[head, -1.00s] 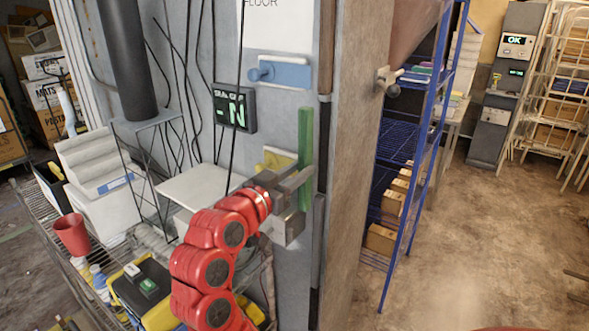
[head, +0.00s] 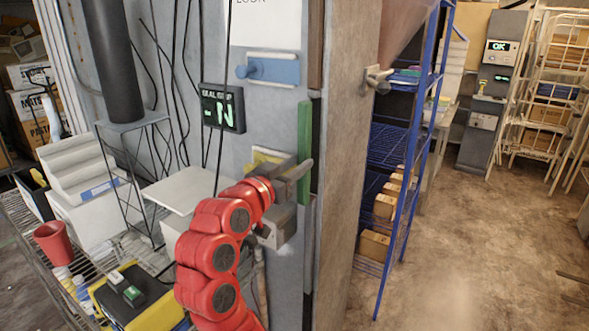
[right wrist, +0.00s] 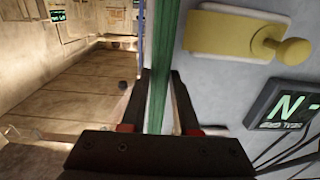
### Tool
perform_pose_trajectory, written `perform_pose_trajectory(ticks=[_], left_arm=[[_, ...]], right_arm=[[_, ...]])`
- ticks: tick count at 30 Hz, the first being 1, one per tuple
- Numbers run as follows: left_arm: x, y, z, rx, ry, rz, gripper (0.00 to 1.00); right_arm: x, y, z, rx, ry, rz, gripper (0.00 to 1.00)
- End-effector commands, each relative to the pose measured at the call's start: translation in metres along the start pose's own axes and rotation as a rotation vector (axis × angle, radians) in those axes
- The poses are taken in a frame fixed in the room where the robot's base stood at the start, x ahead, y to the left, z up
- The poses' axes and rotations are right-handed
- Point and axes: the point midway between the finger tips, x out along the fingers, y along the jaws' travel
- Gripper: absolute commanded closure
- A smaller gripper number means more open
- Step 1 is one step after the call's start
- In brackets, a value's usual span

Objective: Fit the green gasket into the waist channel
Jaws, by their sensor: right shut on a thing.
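The green gasket (head: 304,135) is a straight upright strip at the corner edge of the grey freezer wall. My right gripper (head: 298,178) is shut on its lower part, coming from the left. In the right wrist view the gasket (right wrist: 166,50) runs upright between the two fingers (right wrist: 160,100). The waist channel (head: 316,140) shows as a dark upright gap just right of the gasket, between brown and grey trim pieces. The gasket stands parallel beside it; I cannot tell whether they touch. My left gripper is out of view.
A blue handle plate (head: 270,69) and a dark display reading N (head: 222,107) are on the wall. A yellow latch (right wrist: 235,38) is near the gripper. A wire shelf (head: 60,275) with boxes and a red cup (head: 53,243) stands left. Floor at right is clear.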

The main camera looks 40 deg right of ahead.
Motion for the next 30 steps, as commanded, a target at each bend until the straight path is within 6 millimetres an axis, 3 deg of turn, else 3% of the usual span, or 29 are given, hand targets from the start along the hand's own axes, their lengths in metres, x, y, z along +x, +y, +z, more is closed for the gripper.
perform_pose_trajectory(ticks=[30], left_arm=[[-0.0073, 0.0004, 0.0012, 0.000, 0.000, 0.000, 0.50]], right_arm=[[-0.0001, 0.0007, -0.0004, 0.001, -0.001, 0.001, 1.00]])
